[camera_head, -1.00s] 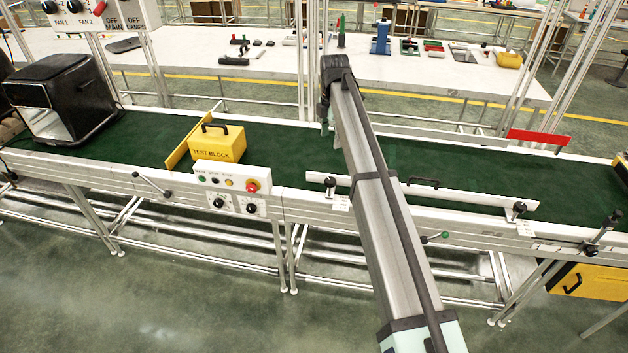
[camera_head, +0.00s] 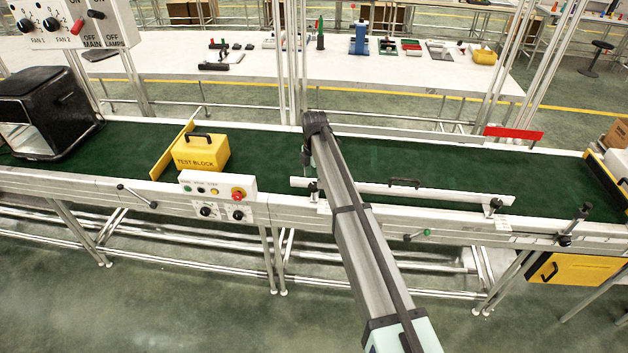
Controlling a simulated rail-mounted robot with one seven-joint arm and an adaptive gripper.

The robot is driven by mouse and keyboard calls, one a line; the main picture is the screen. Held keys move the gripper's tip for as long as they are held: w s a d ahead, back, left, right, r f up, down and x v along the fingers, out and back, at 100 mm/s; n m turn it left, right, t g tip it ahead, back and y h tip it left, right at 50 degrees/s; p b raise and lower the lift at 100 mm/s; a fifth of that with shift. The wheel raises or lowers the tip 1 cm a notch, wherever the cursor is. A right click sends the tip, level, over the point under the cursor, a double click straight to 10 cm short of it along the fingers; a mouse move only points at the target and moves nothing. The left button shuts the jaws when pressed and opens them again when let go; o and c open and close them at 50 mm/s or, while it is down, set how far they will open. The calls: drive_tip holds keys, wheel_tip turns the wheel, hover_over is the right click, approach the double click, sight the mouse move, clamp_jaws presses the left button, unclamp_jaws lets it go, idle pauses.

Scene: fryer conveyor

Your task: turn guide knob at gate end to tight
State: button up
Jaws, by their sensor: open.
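The white guide rail (camera_head: 430,192) lies along the near side of the green belt. It has a dark knob (camera_head: 313,187) at its left end and another dark knob (camera_head: 495,205) at its right end. A yellow angled plate (camera_head: 167,158) crosses the belt to the left of the rail. My arm reaches over the rail's left part. My gripper (camera_head: 307,162) shows only as a small dark part under the arm's far end, just above the left knob. It is open, and its fingers are mostly hidden. I cannot tell whether it touches the knob.
A yellow test block (camera_head: 201,153) sits against the yellow plate. A control box (camera_head: 217,187) with a red button stands left of my arm. A red plate (camera_head: 513,132) is at the belt's far edge. A clamp post (camera_head: 574,225) stands at the right. An upright post rises behind my arm.

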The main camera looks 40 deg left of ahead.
sight(314, 185)
drive_tip(key=shift+f+p, duration=0.35)
drive_tip(key=shift+f, duration=1.3)
drive_tip(key=c, duration=1.2)
drive_tip(key=shift+o, duration=0.2)
drive_tip(key=shift+m+b, duration=0.3)
drive_tip(key=m+b, duration=0.2)
drive_tip(key=m, duration=0.1)
drive_tip(key=shift+f, duration=0.1)
drive_tip(key=m+b, duration=0.2)
drive_tip(key=m, duration=0.3)
drive_tip(key=m+b, duration=0.2)
drive_tip(key=m, duration=0.2)
drive_tip(key=shift+m, duration=0.3)
drive_tip(key=shift+m+b, duration=0.45)
drive_tip(key=shift+m, duration=1.35)
